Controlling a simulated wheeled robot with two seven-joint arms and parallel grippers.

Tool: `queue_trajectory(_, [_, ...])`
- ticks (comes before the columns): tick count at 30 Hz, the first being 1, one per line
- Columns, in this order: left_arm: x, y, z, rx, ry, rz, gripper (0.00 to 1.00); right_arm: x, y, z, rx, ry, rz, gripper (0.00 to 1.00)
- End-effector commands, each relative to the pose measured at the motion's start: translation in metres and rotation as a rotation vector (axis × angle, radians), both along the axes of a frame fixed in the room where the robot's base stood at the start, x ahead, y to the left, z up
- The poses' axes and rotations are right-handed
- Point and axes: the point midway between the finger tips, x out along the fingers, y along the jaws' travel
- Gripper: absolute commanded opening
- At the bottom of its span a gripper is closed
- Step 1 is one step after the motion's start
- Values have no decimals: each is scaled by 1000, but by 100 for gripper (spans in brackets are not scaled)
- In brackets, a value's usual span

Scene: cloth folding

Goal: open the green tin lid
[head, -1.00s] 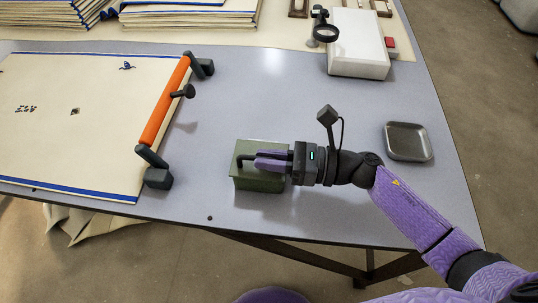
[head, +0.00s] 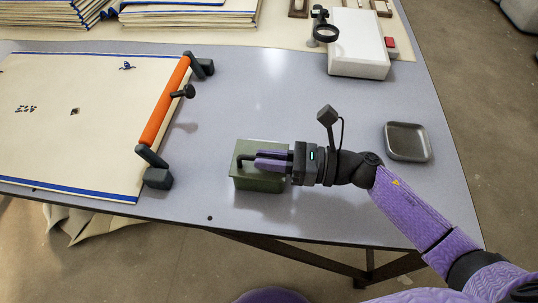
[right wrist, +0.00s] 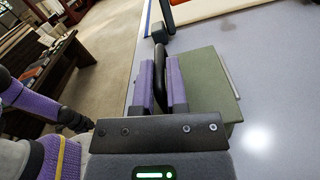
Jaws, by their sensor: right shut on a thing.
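The green tin (head: 258,183) stands on the grey table near its front edge, with its lid (head: 268,147) lying flat on top, apparently closed. My right gripper (head: 257,162) reaches in from the right over the lid. Its purple fingers are shut on the lid's dark handle (head: 243,158). In the right wrist view the dark handle (right wrist: 160,85) stands between the two purple fingers (right wrist: 161,83), and the green lid (right wrist: 208,85) lies beside them.
A cream cloth (head: 80,120) with blue edges lies at left under an orange bar (head: 164,103) with dark end blocks. A metal tray (head: 408,142) is at right. A white box (head: 357,45) and a magnifier (head: 325,32) stand at the back. The table centre is clear.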

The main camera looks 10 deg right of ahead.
Motion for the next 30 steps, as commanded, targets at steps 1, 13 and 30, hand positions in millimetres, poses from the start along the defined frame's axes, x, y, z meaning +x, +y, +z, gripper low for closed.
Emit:
queue_trajectory(1, [0, 0, 0, 0, 0, 0, 59, -1, 0, -1, 0, 3, 2, 0])
queue_trajectory(13, [-6, 0, 8, -1, 5, 0, 59, 3, -1, 8, 31, 100, 2, 0])
queue_trajectory(30, [1, -1, 26, -6, -19, -4, 59, 31, -10, 31, 190, 589, 1, 0])
